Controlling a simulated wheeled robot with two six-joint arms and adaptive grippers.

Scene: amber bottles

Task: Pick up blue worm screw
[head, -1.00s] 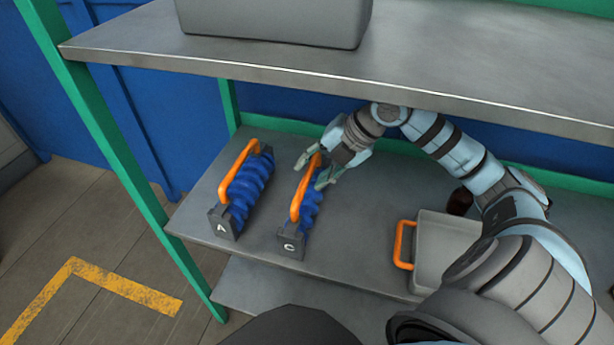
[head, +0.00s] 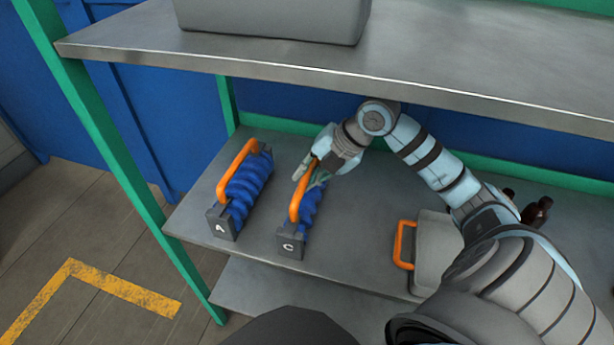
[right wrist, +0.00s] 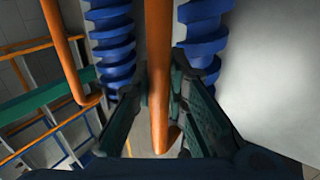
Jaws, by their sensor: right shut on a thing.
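Two blue worm screws with orange handles and dark end blocks stand side by side on the middle shelf. The worm screw marked A (head: 249,186) is on the left. The worm screw marked C (head: 308,213) is to its right. My right gripper (head: 311,172) is shut on the orange handle of C (head: 297,200), near its far end. In the right wrist view its fingers (right wrist: 158,115) lie on both sides of the orange handle (right wrist: 159,60), with blue threads (right wrist: 204,30) behind. C appears to rest on the shelf. My left gripper is not in view.
The upper shelf (head: 450,75) hangs close above my right arm and carries a grey box (head: 270,15). A grey case (head: 435,245) with an orange handle and dark bottles (head: 537,210) stand to the right. A green post (head: 110,150) bounds the shelf at left.

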